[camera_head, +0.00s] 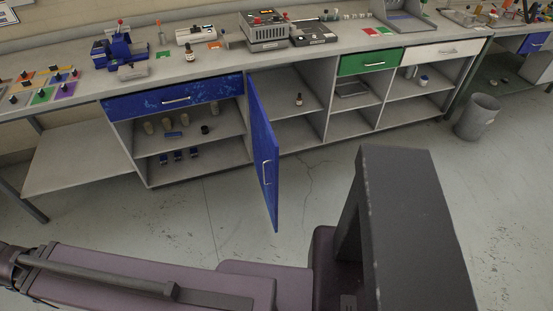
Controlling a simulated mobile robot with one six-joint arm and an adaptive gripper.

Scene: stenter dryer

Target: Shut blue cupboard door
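The blue cupboard door (262,140) stands wide open, swung out from the bench front toward me. A pale vertical bar handle (266,172) sits on its face. The open cupboard bay (296,90) lies to the right of the door, with a small dark bottle (299,100) on its shelf. My arm's dark links cross the bottom of the picture, apart from the door in the image. My gripper is not visible, so I cannot see its fingers.
A blue drawer (175,99) is above open shelves on the left. A green drawer (370,62) and a white drawer (443,53) are to the right. A grey bin (478,117) stands at far right. The floor (215,210) around the door is clear.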

